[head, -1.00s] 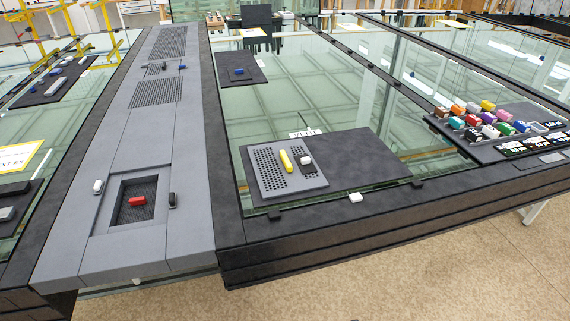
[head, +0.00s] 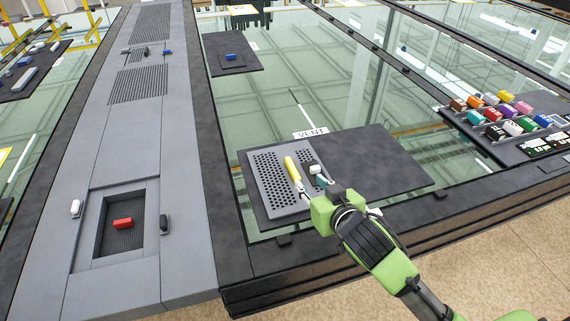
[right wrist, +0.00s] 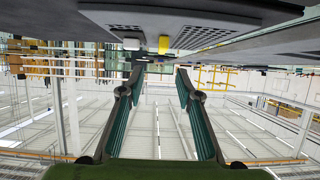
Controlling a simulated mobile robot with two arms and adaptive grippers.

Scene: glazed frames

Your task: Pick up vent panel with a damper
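My right gripper (head: 310,184) is at the panel's near right part, close to the knob and bar. In the right wrist view the gripper (right wrist: 159,80) is open with nothing between its teal fingers. The panel's yellow bar (right wrist: 164,44) and white knob (right wrist: 131,43) show beyond the fingertips. My left gripper is not in view.
A grey column with a recess holding a red block (head: 122,223) stands left. A small dark mat with a blue block (head: 231,57) lies farther back. A tray of several coloured blocks (head: 483,128) is at right. The mat's right part is clear.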

